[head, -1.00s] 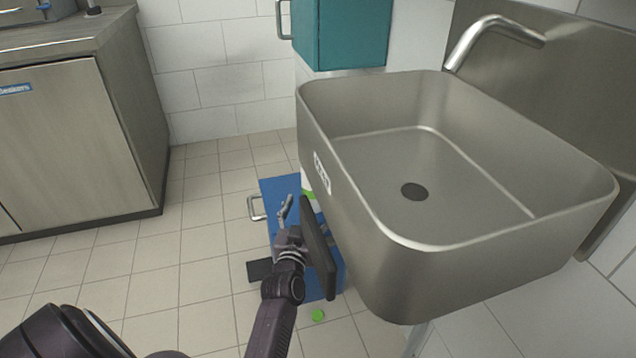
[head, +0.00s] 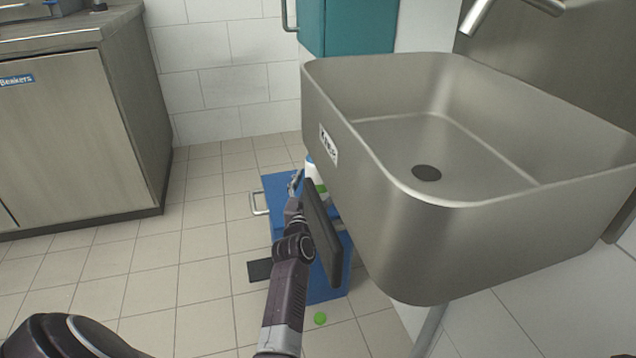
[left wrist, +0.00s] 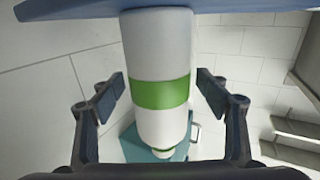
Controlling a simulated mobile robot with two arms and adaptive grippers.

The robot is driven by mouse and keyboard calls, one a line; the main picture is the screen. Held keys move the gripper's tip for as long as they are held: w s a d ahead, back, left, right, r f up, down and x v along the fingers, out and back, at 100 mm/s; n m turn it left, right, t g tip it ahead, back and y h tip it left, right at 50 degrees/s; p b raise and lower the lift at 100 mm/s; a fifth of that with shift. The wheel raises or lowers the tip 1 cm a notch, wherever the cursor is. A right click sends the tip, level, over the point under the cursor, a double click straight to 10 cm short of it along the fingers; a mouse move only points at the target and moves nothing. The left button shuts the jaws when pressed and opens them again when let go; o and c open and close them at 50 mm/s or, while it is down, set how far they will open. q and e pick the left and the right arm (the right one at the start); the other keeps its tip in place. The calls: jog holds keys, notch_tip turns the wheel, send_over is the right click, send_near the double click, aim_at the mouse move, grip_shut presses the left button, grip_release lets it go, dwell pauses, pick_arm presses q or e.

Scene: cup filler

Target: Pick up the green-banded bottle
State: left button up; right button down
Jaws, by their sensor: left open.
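The green-banded bottle (left wrist: 158,60) is white with a green band and fills the middle of the left wrist view. It stands on a blue surface there. In the head view only a sliver of the bottle (head: 314,174) shows, beside the sink's left wall and behind my left gripper (head: 296,182). In the left wrist view my left gripper (left wrist: 157,92) is open, with one finger on each side of the bottle and a visible gap on both sides. My right gripper is not in view.
The steel sink (head: 400,190) is close on the right of my left arm. A blue cart or cabinet (head: 277,184) with a metal handle stands below. A small green round thing (head: 320,318) lies on the floor. The tiled floor on the left is clear up to the cabinet (head: 80,140).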

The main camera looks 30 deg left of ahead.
pick_arm(q)
jog(key=shift+c, duration=0.3)
jog(key=c, duration=1.5)
jog(key=shift+r, duration=0.15)
jog(key=shift+c, duration=1)
jog(key=shift+r, duration=0.1)
